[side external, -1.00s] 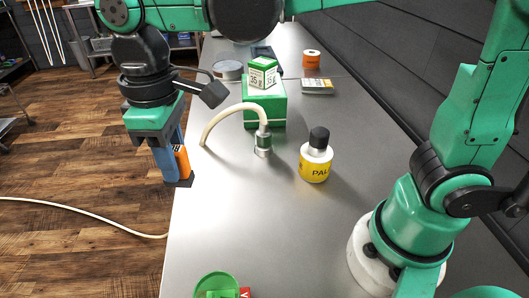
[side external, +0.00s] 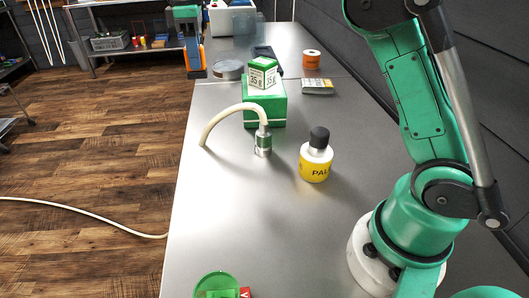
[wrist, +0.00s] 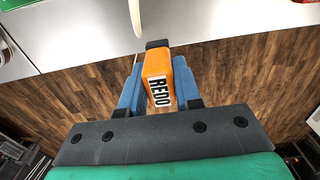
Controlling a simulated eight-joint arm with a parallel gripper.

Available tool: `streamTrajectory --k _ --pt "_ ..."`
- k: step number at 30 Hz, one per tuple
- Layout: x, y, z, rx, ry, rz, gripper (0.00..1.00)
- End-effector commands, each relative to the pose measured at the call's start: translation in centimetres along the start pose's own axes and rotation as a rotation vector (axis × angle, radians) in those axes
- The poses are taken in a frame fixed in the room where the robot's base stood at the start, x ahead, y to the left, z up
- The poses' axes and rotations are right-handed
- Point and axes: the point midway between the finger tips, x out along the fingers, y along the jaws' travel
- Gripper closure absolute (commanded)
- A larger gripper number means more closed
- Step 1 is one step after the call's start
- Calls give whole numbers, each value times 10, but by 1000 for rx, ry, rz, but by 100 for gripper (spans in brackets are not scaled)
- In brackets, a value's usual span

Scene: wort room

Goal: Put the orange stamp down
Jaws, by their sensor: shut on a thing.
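The orange stamp (wrist: 158,72), with a white REDO label and a dark end, sits between the two blue fingers of my gripper (wrist: 158,85) in the wrist view. My gripper is shut on it. In the side view my gripper (side external: 193,66) is far back at the left edge of the table (side external: 225,220), and the orange stamp (side external: 203,57) shows as a small strip beside a finger. In the wrist view wood floor lies behind the stamp and the table edge is just above it. I cannot tell its exact height over the table.
A round grey tin (side external: 229,71), a green box (side external: 265,104) with a smaller box (side external: 263,72) on top, a hose with a metal end (side external: 263,140), a yellow-labelled bottle (side external: 315,160) and an orange spool (side external: 312,59) stand on the table. Its front left is mostly clear.

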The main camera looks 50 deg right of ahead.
Motion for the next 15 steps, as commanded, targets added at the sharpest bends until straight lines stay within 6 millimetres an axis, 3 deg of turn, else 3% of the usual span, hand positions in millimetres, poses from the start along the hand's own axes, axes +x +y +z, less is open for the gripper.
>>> streamTrajectory --k 5,15 --pt "19 8 3 -7 0 0 100" --pt "101 7 3 -7 0 0 100"
